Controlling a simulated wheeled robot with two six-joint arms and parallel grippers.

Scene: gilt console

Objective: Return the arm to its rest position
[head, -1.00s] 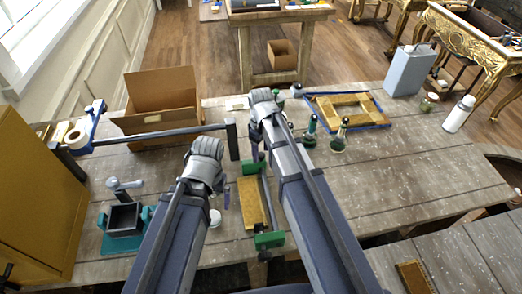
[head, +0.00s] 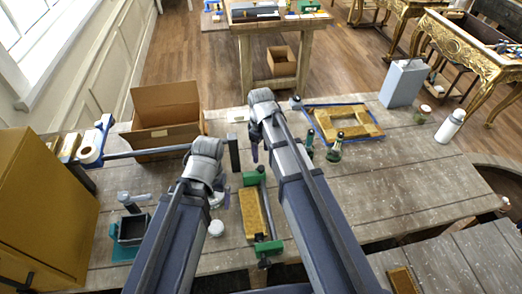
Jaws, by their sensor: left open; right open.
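My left arm comes in from the lower left, and its gripper (head: 223,196) hangs over the table, partly hidden behind its own wrist. My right arm reaches farther up the picture, and its gripper (head: 254,151) hangs by the far side of the table, mostly hidden by its wrist. I see nothing held in either gripper. A gilt strip (head: 250,212) lies between green clamp ends, between my two arms. A small white jar (head: 215,229) stands close to my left gripper.
An open cardboard box (head: 160,137) stands at the back left, with a dark bar in front. A yellow cabinet (head: 42,205) stands at the left. A gilt frame (head: 342,123), green bottles (head: 334,150) and a white bottle (head: 449,126) are at the right. The table's right half is largely bare.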

